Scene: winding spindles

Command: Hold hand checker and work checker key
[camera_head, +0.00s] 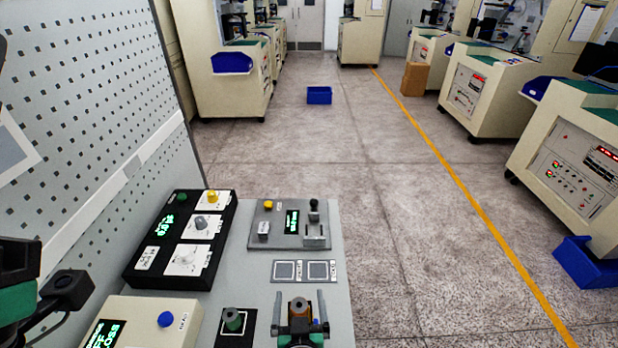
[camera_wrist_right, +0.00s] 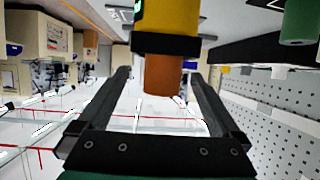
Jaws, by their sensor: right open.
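My right gripper (camera_head: 300,322) shows at the bottom of the head view, open, with a brown-topped part between its fingers. In the right wrist view, the open black fingers (camera_wrist_right: 162,100) stand either side of a yellow body (camera_wrist_right: 166,16) with a black band and an orange-brown end (camera_wrist_right: 163,75). I cannot tell whether they touch it. A grey panel (camera_head: 262,232) with a lit display, yellow knob and black-knobbed lever lies ahead. No label names the hand checker or the work checker key clearly. Part of my left arm shows at the left edge; its fingers do not.
A black panel with knobs (camera_head: 150,232) stands on the grey table (camera_head: 225,288). A cream box with a blue button (camera_head: 166,320) and a green knob (camera_head: 233,320) are left of my right gripper. Two square pads (camera_head: 303,271) lie ahead. A pegboard (camera_head: 90,80) bounds the left side.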

